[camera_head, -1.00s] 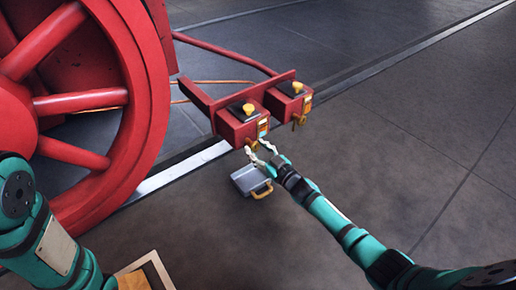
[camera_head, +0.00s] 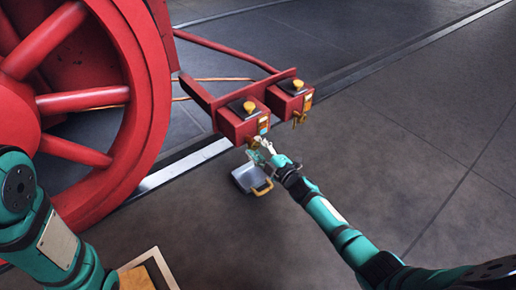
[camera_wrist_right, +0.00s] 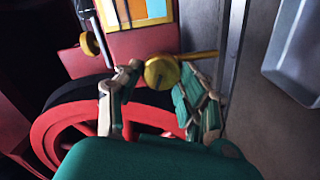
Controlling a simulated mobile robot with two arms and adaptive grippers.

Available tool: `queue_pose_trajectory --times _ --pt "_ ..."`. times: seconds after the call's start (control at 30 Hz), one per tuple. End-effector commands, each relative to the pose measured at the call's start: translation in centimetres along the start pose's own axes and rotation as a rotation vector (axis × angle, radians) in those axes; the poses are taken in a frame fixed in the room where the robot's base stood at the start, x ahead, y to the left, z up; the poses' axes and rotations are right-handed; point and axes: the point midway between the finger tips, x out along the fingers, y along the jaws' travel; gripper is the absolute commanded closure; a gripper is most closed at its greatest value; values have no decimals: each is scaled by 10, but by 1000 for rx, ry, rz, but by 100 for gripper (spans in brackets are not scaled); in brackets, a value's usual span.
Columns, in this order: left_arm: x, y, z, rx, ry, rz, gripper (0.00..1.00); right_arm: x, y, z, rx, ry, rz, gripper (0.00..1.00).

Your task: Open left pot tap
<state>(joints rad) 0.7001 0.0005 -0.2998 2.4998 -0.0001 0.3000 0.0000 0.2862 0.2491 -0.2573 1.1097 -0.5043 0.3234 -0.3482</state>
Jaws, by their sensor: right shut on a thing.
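The left pot (camera_head: 236,128) is a red box with a yellow knob on top, fixed to a red bracket. Its brass tap (camera_wrist_right: 160,72) shows in the right wrist view, between my right gripper's fingers, with its brass stem running to the right. My right gripper (camera_head: 262,150) is at the front of this pot and shut on the tap; it also shows in the right wrist view (camera_wrist_right: 158,98). The gripper hides most of the tap in the head view. My left arm shows at the left, but its gripper is out of view.
A second red pot (camera_head: 285,105) with its own brass tap (camera_head: 299,119) stands to the right. A grey tray (camera_head: 242,180) with a tan handle lies on the floor below the left pot. A large red wheel (camera_head: 122,150) stands at left. The floor at right is clear.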

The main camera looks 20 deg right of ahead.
Motion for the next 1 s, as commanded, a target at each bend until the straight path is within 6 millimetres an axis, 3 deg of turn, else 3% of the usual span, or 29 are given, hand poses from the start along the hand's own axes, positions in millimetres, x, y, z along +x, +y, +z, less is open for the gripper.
queue_pose_trajectory --times 0.5,1.0 --pt "-9 2 -3 0 0 0 60 0 -4 0 -364 0 -1 92" --pt "-11 2 -4 0 0 0 60 0 -4 0 -448 1 -2 92"
